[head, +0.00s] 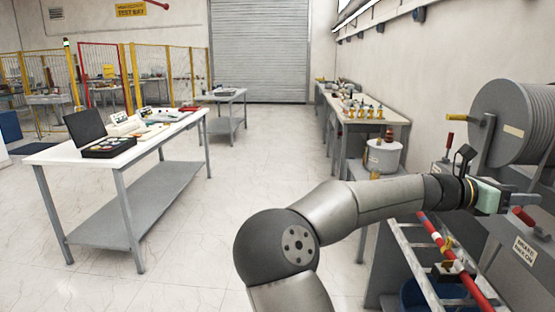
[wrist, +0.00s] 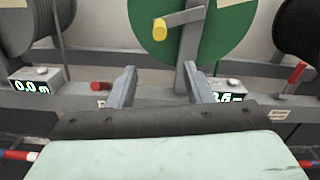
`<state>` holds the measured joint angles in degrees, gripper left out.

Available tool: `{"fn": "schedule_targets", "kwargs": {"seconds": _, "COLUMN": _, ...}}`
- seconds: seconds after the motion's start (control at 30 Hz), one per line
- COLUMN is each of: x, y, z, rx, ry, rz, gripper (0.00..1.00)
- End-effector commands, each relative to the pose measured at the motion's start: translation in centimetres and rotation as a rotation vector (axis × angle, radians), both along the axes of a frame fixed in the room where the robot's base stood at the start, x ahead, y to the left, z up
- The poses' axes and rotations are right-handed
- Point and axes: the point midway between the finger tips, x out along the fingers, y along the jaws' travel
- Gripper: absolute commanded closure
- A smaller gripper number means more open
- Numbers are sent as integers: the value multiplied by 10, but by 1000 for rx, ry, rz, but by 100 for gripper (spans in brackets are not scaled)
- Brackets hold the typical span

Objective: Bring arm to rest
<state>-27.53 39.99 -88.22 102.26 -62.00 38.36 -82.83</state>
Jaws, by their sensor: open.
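My gripper (head: 522,204) is at the right side of the head view, at the end of my outstretched arm, close to a grey machine with a large grey drum (head: 515,120). In the wrist view my gripper (wrist: 163,80) has its two fingers spread apart with nothing between them. Beyond the fingers are a green reel (wrist: 180,25) with a yellow-knobbed crank (wrist: 172,24) and a grey frame bar. Whether the fingers touch the frame cannot be told.
Digital counters (wrist: 32,86) sit on the reel frame, beside a red handle (wrist: 296,72). A rack with a red and white pole (head: 450,262) lies under my forearm. A white table (head: 60,152) stands left; a workbench (head: 385,115) lines the right wall. The central floor is clear.

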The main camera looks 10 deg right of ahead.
Motion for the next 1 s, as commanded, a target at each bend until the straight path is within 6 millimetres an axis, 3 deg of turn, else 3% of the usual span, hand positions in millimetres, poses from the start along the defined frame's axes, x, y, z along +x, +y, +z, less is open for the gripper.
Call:
{"fn": "schedule_targets", "kwargs": {"seconds": 0.07, "x": -4, "y": -2, "z": -17, "rx": 37, "ry": -46, "rz": -6, "gripper": 54}}
{"fn": "schedule_targets", "kwargs": {"seconds": 0.13, "x": -9, "y": -3, "z": -47, "rx": 101, "ry": -134, "rz": -19, "gripper": 54}}
{"fn": "schedule_targets", "kwargs": {"seconds": 0.27, "x": -17, "y": 16, "z": -131, "rx": 292, "ry": -404, "rz": -83, "gripper": 54}}
{"fn": "schedule_targets", "kwargs": {"seconds": 0.3, "x": -18, "y": 29, "z": -159, "rx": 362, "ry": -502, "rz": -116, "gripper": 54}}
{"fn": "schedule_targets", "kwargs": {"seconds": 0.37, "x": -18, "y": 57, "z": -196, "rx": 463, "ry": -647, "rz": -181, "gripper": 54}}
{"fn": "schedule_targets", "kwargs": {"seconds": 0.4, "x": -17, "y": 80, "z": -217, "rx": 530, "ry": -737, "rz": -227, "gripper": 54}}
{"fn": "schedule_targets", "kwargs": {"seconds": 0.5, "x": -15, "y": 147, "z": -255, "rx": 682, "ry": -944, "rz": -369, "gripper": 54}}
{"fn": "schedule_targets", "kwargs": {"seconds": 0.63, "x": -21, "y": 244, "z": -274, "rx": 845, "ry": -1151, "rz": -579, "gripper": 54}}
{"fn": "schedule_targets", "kwargs": {"seconds": 0.8, "x": -52, "y": 361, "z": -269, "rx": 958, "ry": -1314, "rz": -846, "gripper": 54}}
{"fn": "schedule_targets", "kwargs": {"seconds": 0.9, "x": -77, "y": 408, "z": -265, "rx": 968, "ry": -1368, "rz": -967, "gripper": 54}}
{"fn": "schedule_targets", "kwargs": {"seconds": 1.0, "x": -97, "y": 437, "z": -264, "rx": 957, "ry": -1400, "rz": -1048, "gripper": 54}}
